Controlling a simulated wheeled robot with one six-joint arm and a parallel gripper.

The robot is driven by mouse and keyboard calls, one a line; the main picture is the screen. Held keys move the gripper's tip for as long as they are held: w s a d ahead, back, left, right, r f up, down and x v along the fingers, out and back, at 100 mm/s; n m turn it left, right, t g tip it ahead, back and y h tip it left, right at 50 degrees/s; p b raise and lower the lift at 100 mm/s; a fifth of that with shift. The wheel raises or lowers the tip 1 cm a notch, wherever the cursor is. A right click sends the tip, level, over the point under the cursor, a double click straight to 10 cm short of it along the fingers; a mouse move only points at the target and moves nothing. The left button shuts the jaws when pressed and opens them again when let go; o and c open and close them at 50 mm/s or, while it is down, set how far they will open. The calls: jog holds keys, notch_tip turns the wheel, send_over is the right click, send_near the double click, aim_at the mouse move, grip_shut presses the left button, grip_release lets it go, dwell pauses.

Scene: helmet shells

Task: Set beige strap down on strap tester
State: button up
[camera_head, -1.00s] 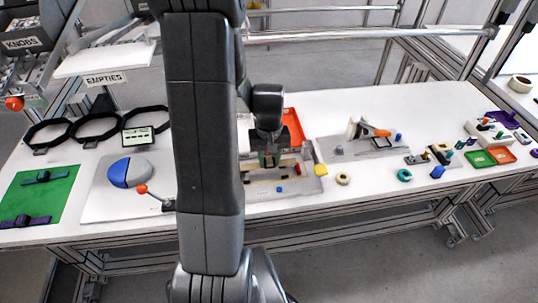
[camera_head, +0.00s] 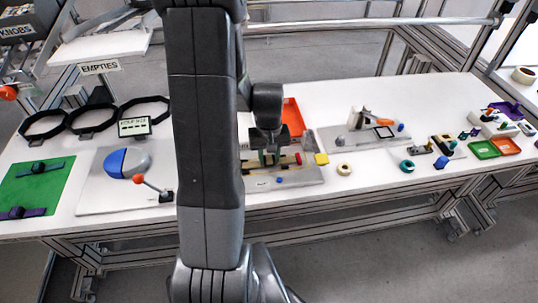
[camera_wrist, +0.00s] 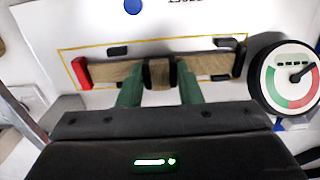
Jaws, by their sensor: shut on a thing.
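The beige strap (camera_wrist: 120,73) lies roughly level across the wrist view, with a black buckle piece (camera_wrist: 159,72) at its middle. My gripper (camera_wrist: 160,90) has its green fingers on either side of that piece and is shut on it. The strap tester (camera_head: 308,177) is a grey plate under my gripper in the head view. In the wrist view the strap lies within the tester's yellow outline, between a red block (camera_wrist: 81,73) on the left and a black bracket (camera_wrist: 238,58) on the right. I cannot tell whether the strap touches the plate.
A round dial gauge (camera_wrist: 291,77) stands close to the right of the strap. An orange tray (camera_head: 293,117) lies behind the tester, and a yellow block (camera_head: 321,159) and cream ring (camera_head: 344,169) to its right. My arm hides the tester's left part in the head view.

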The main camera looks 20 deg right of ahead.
jog(key=shift+f, duration=0.3)
jog(key=o, duration=1)
jog(key=shift+o, duration=0.2)
notch_tip(320, 180, up, 14)
jog(key=shift+f, duration=0.2)
notch_tip(320, 180, down, 14)
jog(key=shift+r, duration=0.45)
jog(key=shift+f+b, duration=0.15)
jog(key=shift+b, duration=0.2)
